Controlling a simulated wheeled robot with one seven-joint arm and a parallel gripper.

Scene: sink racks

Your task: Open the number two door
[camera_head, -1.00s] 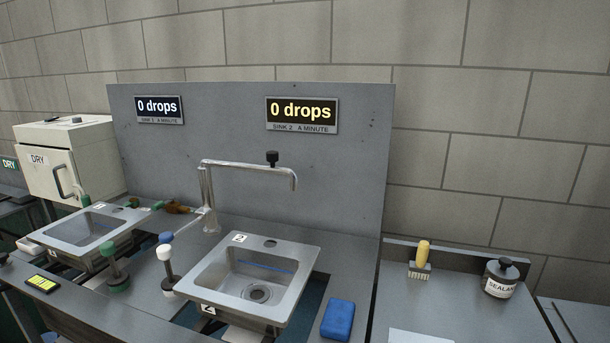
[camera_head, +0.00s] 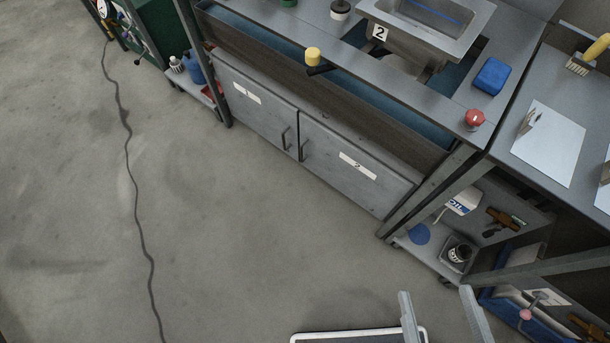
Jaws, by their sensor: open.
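Two grey cabinet doors sit side by side under the sink bench. The number two door (camera_head: 345,185) is the right one, with a white label (camera_head: 357,166) reading 2. It looks shut. Its dark bar handle (camera_head: 303,150) is upright near its left edge. The other door (camera_head: 250,108) is on the left, also shut, with its handle (camera_head: 285,137) near its right edge. My gripper (camera_head: 436,298) shows at the bottom right, its two grey fingers apart and empty. It is below and to the right of the number two door in the picture, not touching it.
A bench leg (camera_head: 430,192) stands right of the doors. Beyond it, a low shelf (camera_head: 435,262) holds a jar and other items. A dark cable (camera_head: 134,190) crosses the floor at left. The floor (camera_head: 230,230) before the doors is clear.

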